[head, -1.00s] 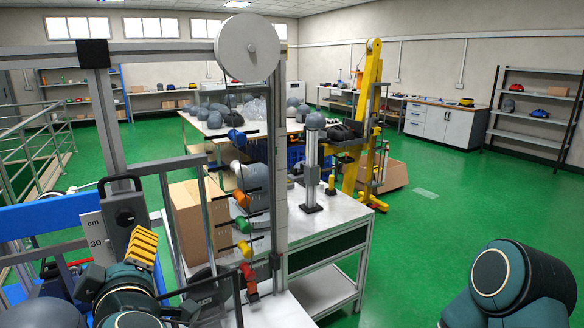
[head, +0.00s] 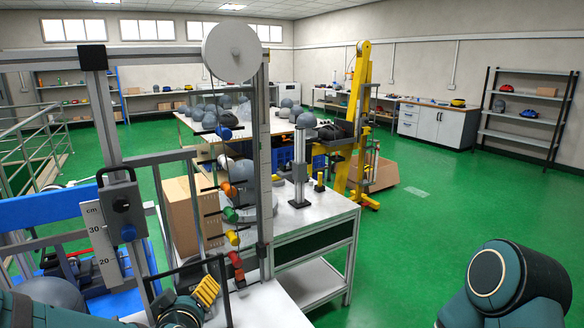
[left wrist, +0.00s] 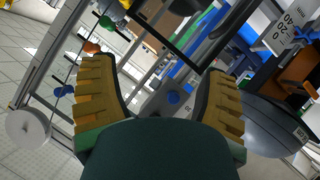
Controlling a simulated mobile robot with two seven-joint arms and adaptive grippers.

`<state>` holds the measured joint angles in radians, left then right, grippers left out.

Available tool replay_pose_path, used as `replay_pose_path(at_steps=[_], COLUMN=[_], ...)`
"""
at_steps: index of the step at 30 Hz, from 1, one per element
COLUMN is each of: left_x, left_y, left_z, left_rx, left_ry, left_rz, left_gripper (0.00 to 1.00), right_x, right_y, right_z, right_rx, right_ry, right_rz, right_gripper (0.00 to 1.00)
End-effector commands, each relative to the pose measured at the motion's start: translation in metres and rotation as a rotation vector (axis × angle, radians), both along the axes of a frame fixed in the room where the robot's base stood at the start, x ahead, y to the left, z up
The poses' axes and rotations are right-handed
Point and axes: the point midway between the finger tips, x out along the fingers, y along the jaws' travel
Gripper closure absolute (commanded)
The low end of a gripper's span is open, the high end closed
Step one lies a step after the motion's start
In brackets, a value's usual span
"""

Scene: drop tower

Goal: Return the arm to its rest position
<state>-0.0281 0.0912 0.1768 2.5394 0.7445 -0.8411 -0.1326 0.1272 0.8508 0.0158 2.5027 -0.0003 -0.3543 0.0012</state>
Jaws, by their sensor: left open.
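My left gripper (head: 203,292) is low in the head view, in front of the drop tower (head: 265,170). Its yellow-padded fingers stand apart in the left wrist view (left wrist: 158,70), with nothing between the tips. My left arm's dark green link runs along the bottom left. The tower's slotted grey carriage plate (head: 122,205) with a blue knob (head: 129,233) is up and left of the gripper, apart from it. The blue knob also shows between the fingers in the left wrist view (left wrist: 173,97), beyond them. My right arm shows only as a dark green link at bottom right; its gripper is out of frame.
A white pulley wheel (head: 231,51) tops the tower, and coloured knobs (head: 230,214) line its post. A grey dome (head: 52,293) lies at lower left beside a blue beam (head: 40,217). A black bar frame stands close to the gripper. Green floor (head: 420,240) at right is clear.

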Motion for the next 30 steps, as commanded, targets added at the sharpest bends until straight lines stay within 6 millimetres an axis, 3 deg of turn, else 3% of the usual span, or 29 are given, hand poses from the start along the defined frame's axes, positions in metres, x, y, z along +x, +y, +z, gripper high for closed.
replay_pose_path(at_steps=[1, 7, 12, 15, 21, 30], left_x=[0.003, -0.010, -0.054, -0.086, -0.133, -0.143], left_y=[-0.009, -0.045, -0.071, -0.083, -0.095, -0.096], left_z=[-0.033, -0.145, -0.235, -0.276, -0.319, -0.326], left_rx=[0.003, -0.008, -0.042, -0.066, -0.100, -0.109], left_ry=[0.075, 0.345, 0.590, 0.716, 0.872, 0.903], left_rz=[-0.057, -0.300, -0.502, -0.606, -0.737, -0.765], left_gripper=[0.26, 0.26, 0.26, 0.26, 0.26, 0.26], right_x=[0.000, 0.000, 0.000, 0.000, 0.000, 0.000], right_y=[0.000, 0.000, 0.000, 0.000, 0.000, 0.000], right_z=[0.000, 0.000, 0.000, 0.000, 0.000, 0.000], right_rx=[0.000, 0.000, 0.000, 0.000, 0.000, 0.000], right_ry=[0.000, 0.000, 0.000, 0.000, 0.000, 0.000], right_rz=[0.000, 0.000, 0.000, 0.000, 0.000, 0.000], right_gripper=[0.53, 0.53, 0.53, 0.53, 0.53, 0.53])
